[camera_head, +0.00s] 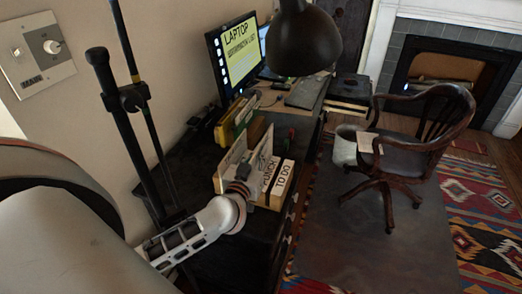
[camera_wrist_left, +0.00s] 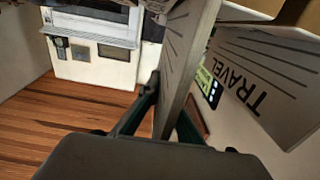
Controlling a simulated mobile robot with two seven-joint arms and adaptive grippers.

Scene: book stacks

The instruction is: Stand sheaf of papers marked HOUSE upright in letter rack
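My left gripper (camera_head: 238,188) reaches in from the left to the near side of a group of upright papers on the dark desk. In the left wrist view its fingers are on both sides of a pale lined sheaf (camera_wrist_left: 186,48), seen nearly edge-on, and seem closed on it. I cannot read its mark, so HOUSE is not confirmed. A sheaf marked TRAVEL (camera_wrist_left: 262,78) stands beside it at the right. A wooden holder marked TO DO (camera_head: 283,180), which looks like the letter rack, stands by the gripper. A sheet marked LUNCH (camera_head: 269,176) shows beside it. My right gripper is out of view.
Yellow folders (camera_head: 236,118) stand farther back on the desk, before a monitor (camera_head: 238,55) reading LAPTOP. A dark lamp head (camera_head: 303,40) hangs above. A wooden chair (camera_head: 420,135) and a pale bin (camera_head: 345,148) stand right of the desk. Open floor (camera_head: 365,240) lies at the right.

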